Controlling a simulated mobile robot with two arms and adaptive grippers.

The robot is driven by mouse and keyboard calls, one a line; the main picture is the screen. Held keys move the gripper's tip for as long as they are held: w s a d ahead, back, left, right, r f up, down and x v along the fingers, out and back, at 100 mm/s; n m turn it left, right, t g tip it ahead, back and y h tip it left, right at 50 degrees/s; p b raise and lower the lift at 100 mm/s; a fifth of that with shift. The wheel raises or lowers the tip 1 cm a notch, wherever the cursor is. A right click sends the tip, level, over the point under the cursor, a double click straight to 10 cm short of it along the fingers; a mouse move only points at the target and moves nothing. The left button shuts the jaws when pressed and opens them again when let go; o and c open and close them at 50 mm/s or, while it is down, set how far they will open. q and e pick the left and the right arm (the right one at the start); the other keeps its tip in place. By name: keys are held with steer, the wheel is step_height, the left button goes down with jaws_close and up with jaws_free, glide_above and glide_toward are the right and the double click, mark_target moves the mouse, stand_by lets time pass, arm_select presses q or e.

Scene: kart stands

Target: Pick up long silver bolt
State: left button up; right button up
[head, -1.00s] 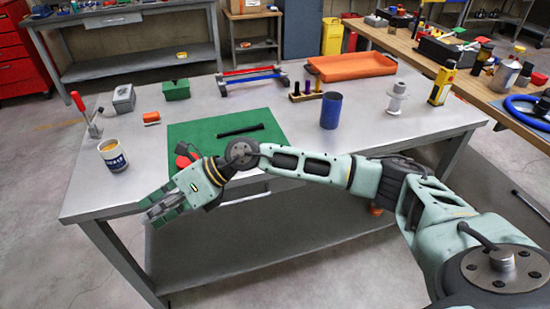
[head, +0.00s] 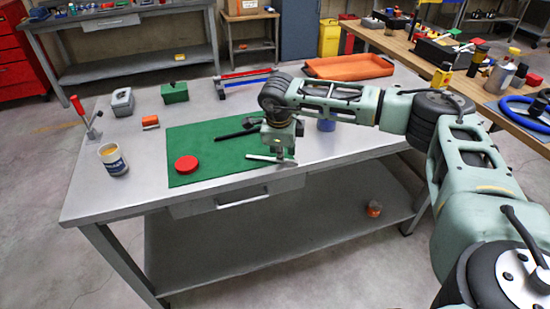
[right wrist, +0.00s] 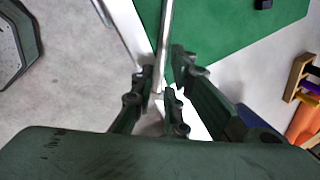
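The long silver bolt (head: 262,157) lies at the front right edge of the green mat (head: 220,166), roughly along the table's front edge. My right gripper (head: 282,150) reaches down over its right part. In the right wrist view the bolt (right wrist: 164,35) runs down between the dark fingers of the right gripper (right wrist: 160,80). The fingers are close on both sides of it, and I cannot tell whether they press on it. My left gripper is not in view.
A black bar (head: 232,135) and a red round piece (head: 187,164) lie on the mat. A blue cup (head: 326,125) stands just right of the mat, partly hidden behind my arm. The table's front edge is close by.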

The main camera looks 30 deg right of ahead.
steer(key=shift+x, duration=1.35)
steer(key=shift+a, duration=0.1)
jaws_close()
steer(key=shift+r, duration=0.1)
